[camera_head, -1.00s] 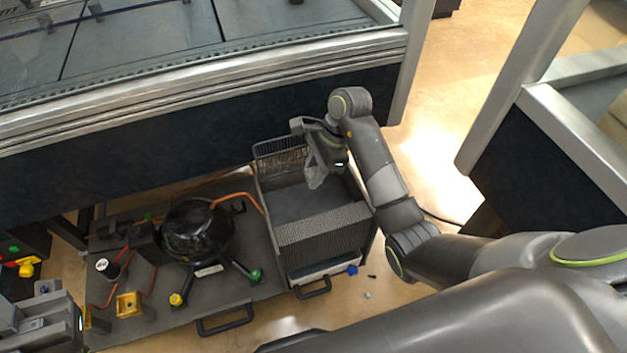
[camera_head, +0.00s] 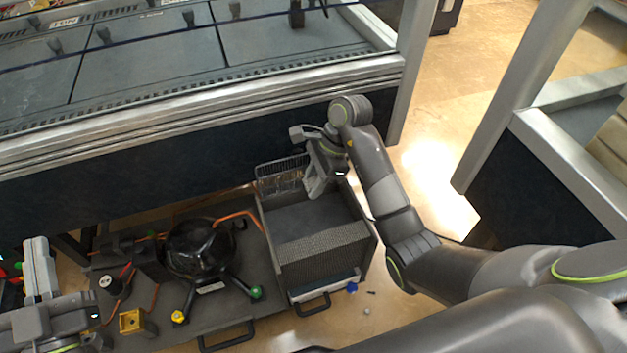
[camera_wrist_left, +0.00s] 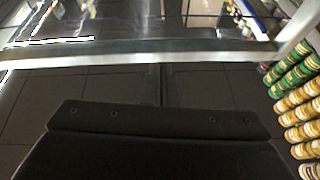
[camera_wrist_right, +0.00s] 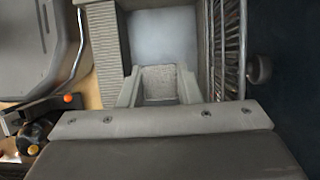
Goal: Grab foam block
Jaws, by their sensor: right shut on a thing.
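My right gripper (camera_head: 314,187) reaches down at the open grey bin (camera_head: 262,214), beside its wire rack. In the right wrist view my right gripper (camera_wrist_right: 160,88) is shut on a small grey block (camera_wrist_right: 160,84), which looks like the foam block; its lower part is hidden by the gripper. In the head view the block is too small to tell apart from the fingers. My left gripper (camera_wrist_left: 162,84) shows in the left wrist view with its dark fingers together and nothing visible between them. In the head view the left arm is at the lower left, away from the bin.
The bin stands on a dark cart (camera_head: 236,306) with a black round pump (camera_head: 200,247) and a yellow bracket (camera_head: 132,321). A wire rack (camera_head: 281,176) lines the bin's back. A large workbench (camera_head: 200,150) rises behind. Open floor (camera_head: 440,150) lies to the right.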

